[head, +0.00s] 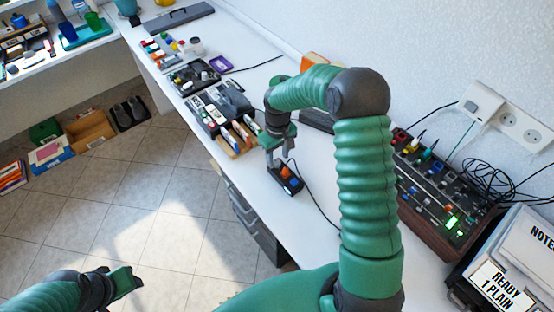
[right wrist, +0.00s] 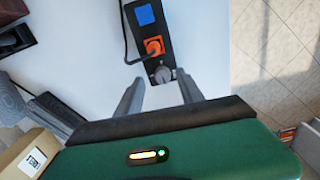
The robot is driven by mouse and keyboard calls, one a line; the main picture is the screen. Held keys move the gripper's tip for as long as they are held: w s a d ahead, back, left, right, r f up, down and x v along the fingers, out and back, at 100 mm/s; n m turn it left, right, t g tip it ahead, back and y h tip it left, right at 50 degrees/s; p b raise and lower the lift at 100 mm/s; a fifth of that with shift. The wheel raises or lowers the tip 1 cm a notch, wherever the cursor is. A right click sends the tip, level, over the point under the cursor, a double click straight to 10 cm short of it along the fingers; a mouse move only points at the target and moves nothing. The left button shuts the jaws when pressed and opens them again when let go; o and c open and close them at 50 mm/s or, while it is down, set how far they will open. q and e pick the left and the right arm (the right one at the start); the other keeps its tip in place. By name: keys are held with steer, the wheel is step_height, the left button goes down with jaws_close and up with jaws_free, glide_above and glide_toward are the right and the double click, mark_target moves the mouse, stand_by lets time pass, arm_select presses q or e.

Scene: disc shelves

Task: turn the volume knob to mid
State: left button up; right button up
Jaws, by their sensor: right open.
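A small black control box (head: 291,187) lies near the table's front edge. In the right wrist view it has a blue square (right wrist: 145,15), an orange part (right wrist: 154,46) and a grey round knob (right wrist: 162,74) at its near end. The knob's setting cannot be read. My right gripper (head: 278,160) points down above the box. In the right wrist view (right wrist: 160,92) its two fingers are apart, one on each side of the knob's end, with nothing between them. My left gripper (head: 122,283) is low at the left, away from the table; its jaws are unclear.
A console with knobs and a lit green key (head: 452,222) stands at the right by the wall. A dark rack with several cases (head: 222,108) stands left of my right gripper. A cable runs from the box. White table surface (head: 300,228) is clear in front of it.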

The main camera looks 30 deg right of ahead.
steer(key=shift+w+d+f, duration=0.1)
steer(key=shift+d+f, duration=0.1)
steer(key=shift+f, duration=0.7)
steer(key=shift+a+r, duration=0.2)
steer(key=shift+a, duration=0.35)
steer(key=shift+c, duration=0.2)
steer(key=c, duration=0.5)
steer(key=shift+d, duration=0.2)
jaws_close()
steer(key=shift+d+f, duration=0.1)
arm_select(q)
steer(key=shift+a+f, duration=0.1)
steer(key=shift+a, duration=0.05)
